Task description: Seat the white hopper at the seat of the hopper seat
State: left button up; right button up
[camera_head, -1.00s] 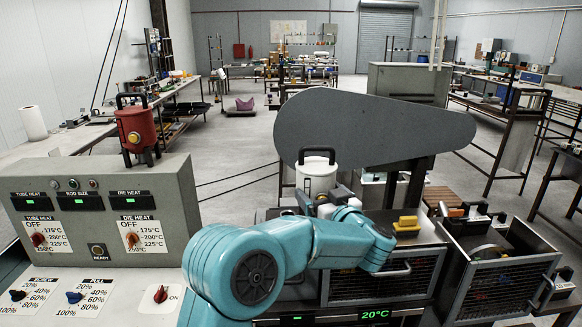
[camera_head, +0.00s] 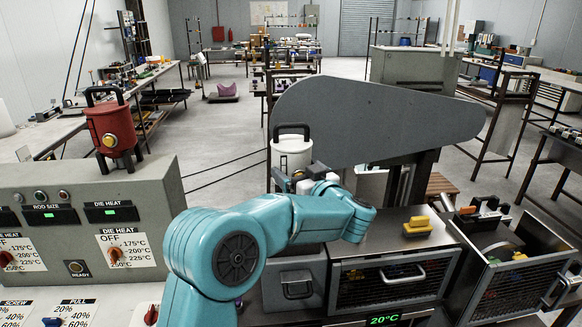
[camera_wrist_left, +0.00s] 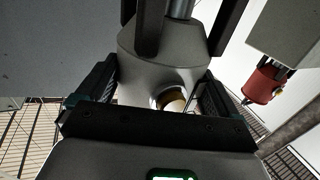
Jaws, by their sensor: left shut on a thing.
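The white hopper (camera_head: 291,155), a pale upright canister with a black arched handle, is in front of the grey belt guard in the head view. My left gripper (camera_head: 299,184) is shut on it, low on its near side, with the teal arm reaching in from below. The hopper's lower end is hidden behind the gripper. In the left wrist view, dark upright bars and a pale tapered body fill the middle; I cannot tell which parts belong to the hopper. The hopper seat is not clearly visible. My right gripper is not in view.
The grey belt guard (camera_head: 380,120) stands right behind the hopper. A red canister (camera_head: 113,128) sits on the grey control cabinet (camera_head: 150,215) at left. A yellow block (camera_head: 416,227) lies on the steel machine top. An open drawer (camera_head: 520,270) juts out at right.

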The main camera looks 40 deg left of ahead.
pick_arm(q)
jog(key=shift+r, duration=0.1)
jog(key=shift+s+a+r, duration=0.1)
jog(key=shift+s+r, duration=0.2)
jog(key=shift+s, duration=0.15)
jog(key=shift+w+f, duration=0.15)
jog(key=shift+w, duration=0.25)
jog(key=shift+d+p, duration=0.2)
jog(key=shift+p, duration=0.1)
jog(key=shift+s+f+b, duration=0.4)
jog(key=shift+f+b, duration=0.15)
jog(key=f, duration=0.1)
jog(key=f+b, duration=0.1)
jog(key=shift+w+f+b, duration=0.3)
jog(key=shift+w, duration=0.05)
jog(key=shift+f, duration=0.4)
jog(key=shift+s+f+b, duration=0.3)
jog(key=shift+f+b, duration=0.15)
jog(key=shift+b, duration=0.15)
jog(key=shift+w+f, duration=0.25)
jog(key=shift+w, duration=0.05)
jog(key=shift+s+r, duration=0.1)
jog(key=shift+s, duration=0.15)
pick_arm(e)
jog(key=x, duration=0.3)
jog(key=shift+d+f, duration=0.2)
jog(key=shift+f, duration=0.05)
pick_arm(q)
jog(key=shift+w, duration=0.2)
